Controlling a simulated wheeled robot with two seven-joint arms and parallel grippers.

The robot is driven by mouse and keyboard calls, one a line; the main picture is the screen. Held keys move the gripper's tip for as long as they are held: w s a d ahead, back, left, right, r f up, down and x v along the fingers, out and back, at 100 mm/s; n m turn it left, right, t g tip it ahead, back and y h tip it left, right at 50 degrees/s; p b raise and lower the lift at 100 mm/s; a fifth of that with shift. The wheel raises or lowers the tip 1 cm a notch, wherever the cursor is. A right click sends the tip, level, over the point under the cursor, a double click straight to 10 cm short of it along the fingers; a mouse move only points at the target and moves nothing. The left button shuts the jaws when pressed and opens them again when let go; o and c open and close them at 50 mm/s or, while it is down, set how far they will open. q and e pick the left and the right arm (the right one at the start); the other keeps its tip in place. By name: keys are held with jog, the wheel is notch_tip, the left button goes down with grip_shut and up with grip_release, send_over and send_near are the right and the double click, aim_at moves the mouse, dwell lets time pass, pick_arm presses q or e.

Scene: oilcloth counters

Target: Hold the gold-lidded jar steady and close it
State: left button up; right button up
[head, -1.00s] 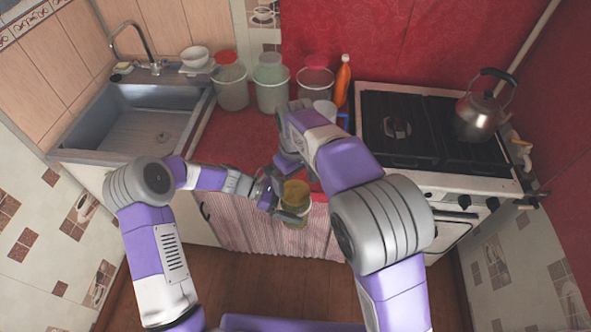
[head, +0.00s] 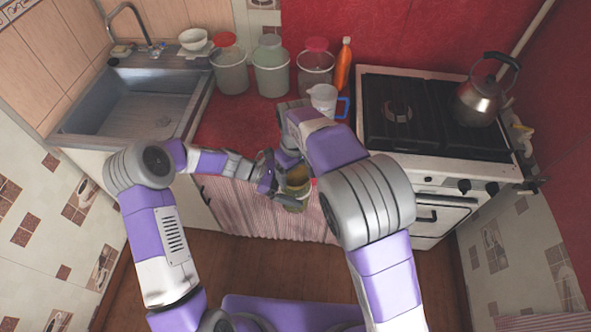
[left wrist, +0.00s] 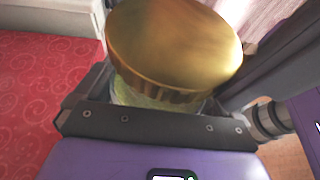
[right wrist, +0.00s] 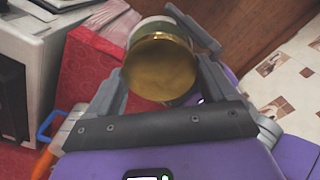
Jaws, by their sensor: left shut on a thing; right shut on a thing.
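The jar (head: 296,198) is held upright above the counter's front edge, with its gold lid (head: 298,180) on top. My left gripper (head: 285,195) is shut on the jar's body, just below the lid in the left wrist view (left wrist: 165,95). The lid (left wrist: 175,45) covers the mouth there; I cannot tell how tightly it sits. My right gripper (head: 292,165) is above the jar. In the right wrist view its fingers (right wrist: 160,80) are shut around the gold lid (right wrist: 160,70). The jar's pale side (right wrist: 152,28) shows beyond the lid.
Several tubs, including a red-lidded one (head: 229,70), stand along the back of the red counter (head: 220,125). A white jug (head: 322,100) and an orange bottle (head: 343,65) stand behind my right arm. The sink (head: 135,105) is left; the stove (head: 415,120) with a kettle (head: 480,98) is right.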

jog(key=shift+m, duration=1.7)
jog(key=shift+c, duration=0.3)
jog(key=o, duration=1)
jog(key=shift+r, duration=2.3)
jog(key=shift+r+n, duration=1.7)
jog(key=shift+r, duration=0.05)
